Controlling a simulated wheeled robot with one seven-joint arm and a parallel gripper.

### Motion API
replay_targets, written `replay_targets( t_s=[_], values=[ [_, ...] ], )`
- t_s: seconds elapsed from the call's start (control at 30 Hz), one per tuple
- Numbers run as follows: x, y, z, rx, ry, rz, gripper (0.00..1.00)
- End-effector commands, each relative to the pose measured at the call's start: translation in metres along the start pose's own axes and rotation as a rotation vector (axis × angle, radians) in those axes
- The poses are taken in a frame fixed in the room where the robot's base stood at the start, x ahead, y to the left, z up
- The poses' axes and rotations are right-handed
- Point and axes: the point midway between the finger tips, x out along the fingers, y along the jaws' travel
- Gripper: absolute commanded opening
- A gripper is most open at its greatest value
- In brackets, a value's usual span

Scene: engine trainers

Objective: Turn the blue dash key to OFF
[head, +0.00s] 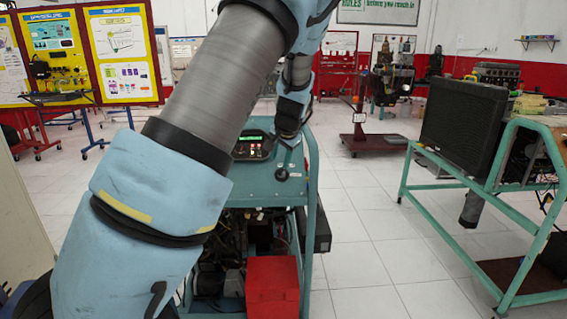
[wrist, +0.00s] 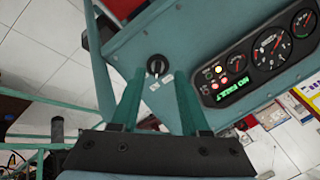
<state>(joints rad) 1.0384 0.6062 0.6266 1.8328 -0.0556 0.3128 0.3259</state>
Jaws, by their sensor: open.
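The dash key (wrist: 156,66) is a round black knob on the blue-green dash panel (wrist: 190,45) in the wrist view. A light mark runs across its face. Two small white labels (wrist: 154,86) sit below it; their lettering is too small to read. My gripper (wrist: 160,76) is open, its two green fingers pointing at the panel around the key's place, with no clear contact. In the head view the panel (head: 262,182) stands behind my arm, and a black knob (head: 281,174) shows at its right. The fingers there are hard to make out.
The gauge cluster (wrist: 262,55) right of the key has a green "NO FAULT" display (wrist: 232,89) and lit red and yellow lamps. A red box (head: 272,288) sits low in the trainer frame. A radiator stand (head: 465,130) is at right; white floor lies between.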

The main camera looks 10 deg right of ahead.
Motion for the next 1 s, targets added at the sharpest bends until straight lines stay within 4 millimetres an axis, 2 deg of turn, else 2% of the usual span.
replay_targets(
  t_s=[0.03, 0.17, 0.37, 0.7, 0.83, 1.0],
  values=[
    [-0.003, 0.005, -0.013, 0.03, 0.016, -0.013, 0.45],
    [-0.002, 0.008, -0.026, 0.061, 0.034, -0.029, 0.45],
    [0.021, 0.007, -0.027, 0.062, 0.031, -0.03, 0.45],
    [0.082, 0.005, -0.029, 0.062, 0.031, -0.028, 0.45],
    [0.096, 0.005, -0.03, 0.062, 0.033, -0.029, 0.45],
    [0.104, 0.006, -0.03, 0.061, 0.034, -0.028, 0.45]
  ],
)
